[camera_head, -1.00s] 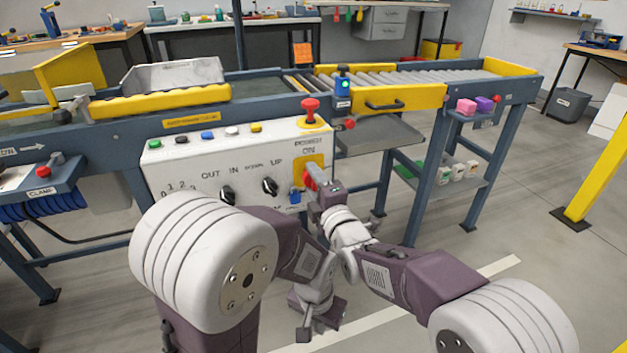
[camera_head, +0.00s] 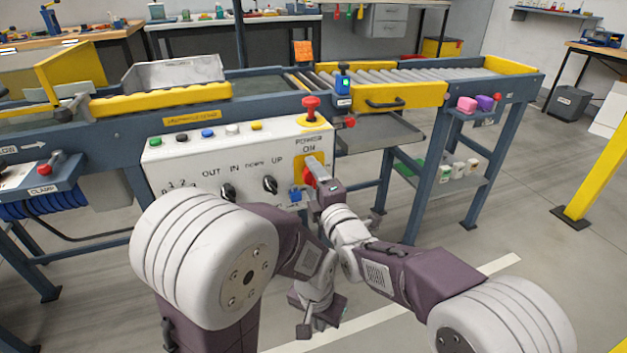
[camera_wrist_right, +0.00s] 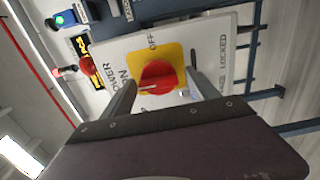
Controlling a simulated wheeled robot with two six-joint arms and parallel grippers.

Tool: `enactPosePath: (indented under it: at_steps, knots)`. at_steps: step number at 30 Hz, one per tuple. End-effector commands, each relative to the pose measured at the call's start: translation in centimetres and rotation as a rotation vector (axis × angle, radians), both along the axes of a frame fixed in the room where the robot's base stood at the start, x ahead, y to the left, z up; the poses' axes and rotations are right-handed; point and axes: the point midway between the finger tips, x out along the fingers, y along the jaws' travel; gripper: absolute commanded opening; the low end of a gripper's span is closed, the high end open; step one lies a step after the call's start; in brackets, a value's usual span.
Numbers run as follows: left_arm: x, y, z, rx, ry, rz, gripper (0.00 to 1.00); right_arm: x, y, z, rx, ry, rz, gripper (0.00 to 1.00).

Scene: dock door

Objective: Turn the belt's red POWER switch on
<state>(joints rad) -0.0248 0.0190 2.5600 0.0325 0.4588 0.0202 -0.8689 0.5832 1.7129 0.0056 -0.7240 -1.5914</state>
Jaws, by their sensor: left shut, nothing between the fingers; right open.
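The red POWER switch (camera_head: 309,178) is a round knob on a yellow plate at the right end of the white control panel (camera_head: 215,157). In the right wrist view the knob (camera_wrist_right: 157,77) has a pale mark on its left side, toward the word ON; OFF is printed above. My right gripper (camera_head: 314,170) is at the switch. Its open fingers (camera_wrist_right: 160,93) stand on either side of the knob; I cannot tell whether they touch it. My left gripper (camera_head: 304,332) is shut and empty, low in front of the panel, well away from the switch.
A red mushroom button (camera_head: 311,107) stands on top of the panel above the switch. A blue padlock-like item (camera_head: 295,195) is just left of the switch. Black selector knobs (camera_head: 270,185) are further left. The conveyor (camera_head: 420,78) runs behind.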

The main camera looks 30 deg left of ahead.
Motion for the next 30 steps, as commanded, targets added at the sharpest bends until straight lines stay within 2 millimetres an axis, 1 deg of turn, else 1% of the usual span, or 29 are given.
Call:
enactPosePath:
  at_steps: [4,7,12,16,18,19,23,30]
  knots:
    - [0.0,0.0,0.2,0.000,0.000,0.000,0.00,-0.2,-0.2,0.2,0.001,0.001,-0.001,0.69]
    - [0.0,0.0,0.9,0.000,0.000,0.000,0.00,-0.9,-1.1,0.3,-0.001,0.002,-0.001,0.69]
    - [0.0,0.0,2.3,0.000,0.000,0.000,0.00,-2.9,-3.4,0.4,-0.002,0.003,0.000,0.69]
    - [0.0,0.0,2.7,0.000,0.000,0.000,0.00,-4.5,-5.3,0.2,-0.002,0.001,0.000,0.69]
    - [0.0,0.0,1.3,0.000,0.000,0.000,0.00,-5.2,-6.1,-0.3,0.002,-0.001,0.000,0.69]
    - [0.0,0.0,1.1,0.000,0.000,0.000,0.00,-5.4,-6.3,-0.3,0.001,-0.001,0.000,0.69]
    - [0.0,0.0,0.9,0.000,0.000,0.000,0.00,-5.9,-6.9,-0.1,0.000,0.000,0.000,0.69]
    - [0.0,0.0,1.0,0.000,0.000,0.000,0.00,-5.9,-6.9,0.0,0.000,0.000,0.000,0.69]
